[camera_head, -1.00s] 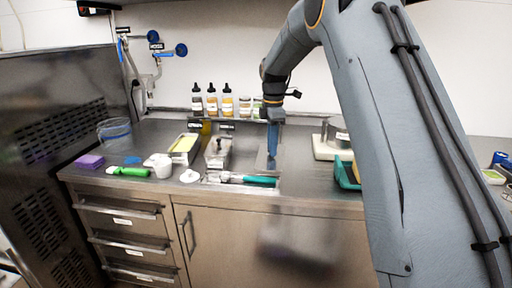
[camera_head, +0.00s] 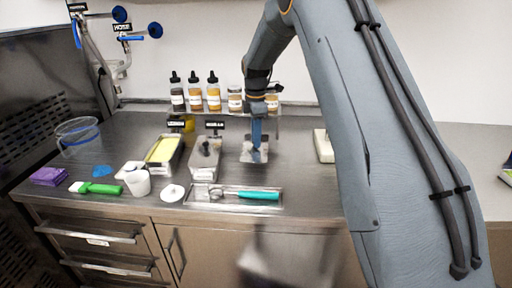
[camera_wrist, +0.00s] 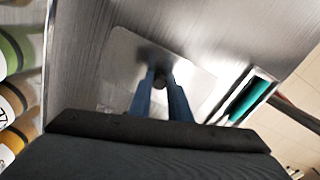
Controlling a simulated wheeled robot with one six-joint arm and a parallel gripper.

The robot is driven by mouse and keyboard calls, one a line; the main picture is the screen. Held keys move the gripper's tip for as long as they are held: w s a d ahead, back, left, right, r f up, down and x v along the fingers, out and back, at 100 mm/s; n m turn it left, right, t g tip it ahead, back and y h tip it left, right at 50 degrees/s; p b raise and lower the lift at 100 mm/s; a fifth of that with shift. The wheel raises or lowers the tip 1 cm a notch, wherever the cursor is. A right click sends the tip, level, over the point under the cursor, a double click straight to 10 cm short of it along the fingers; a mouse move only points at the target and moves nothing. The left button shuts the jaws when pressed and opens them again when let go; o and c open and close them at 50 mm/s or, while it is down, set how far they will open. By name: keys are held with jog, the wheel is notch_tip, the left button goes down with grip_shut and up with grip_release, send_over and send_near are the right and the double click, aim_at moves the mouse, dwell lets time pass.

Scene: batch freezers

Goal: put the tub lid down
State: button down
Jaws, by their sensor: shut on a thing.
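The tub lid (camera_head: 247,158) is a flat, grey, roughly square metal plate with a dark knob. My gripper (camera_head: 257,149) points down over it, to the right of the tubs. In the wrist view the two blue fingers (camera_wrist: 161,84) are shut on the knob at the middle of the lid (camera_wrist: 122,62). I cannot tell whether the lid touches the counter or is just above it. An open tub with yellow contents (camera_head: 162,150) stands at the left.
A shallow tray (camera_head: 204,203) holding a teal-handled scoop (camera_head: 258,195) lies near the counter's front edge. Bottles (camera_head: 213,95) and jars (camera_head: 235,101) line the back. A white lid (camera_head: 172,193), a cup (camera_head: 138,184) and a green-handled tool (camera_head: 100,188) lie front left.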

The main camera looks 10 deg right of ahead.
jog(key=shift+f+p, duration=0.65)
jog(key=shift+f, duration=1.7)
jog(key=c, duration=1.6)
grip_release()
jog(key=shift+f, duration=0.1)
jog(key=shift+c, duration=0.2)
notch_tip(320, 180, up, 12)
jog(key=b, duration=0.4)
jog(key=s+f+m, duration=0.3)
jog(key=s+m, duration=0.3)
jog(key=s, duration=0.6)
jog(key=s+f+m, duration=0.4)
jog(key=s+m, duration=0.2)
jog(key=s, duration=0.5)
jog(key=s+f+m+t, duration=0.1)
jog(key=s+f+m, duration=0.2)
jog(key=s, duration=0.9)
jog(key=m, duration=0.3)
jog(key=shift+s+f, duration=0.3)
jog(key=shift+s, duration=0.05)
jog(key=shift+a, duration=0.1)
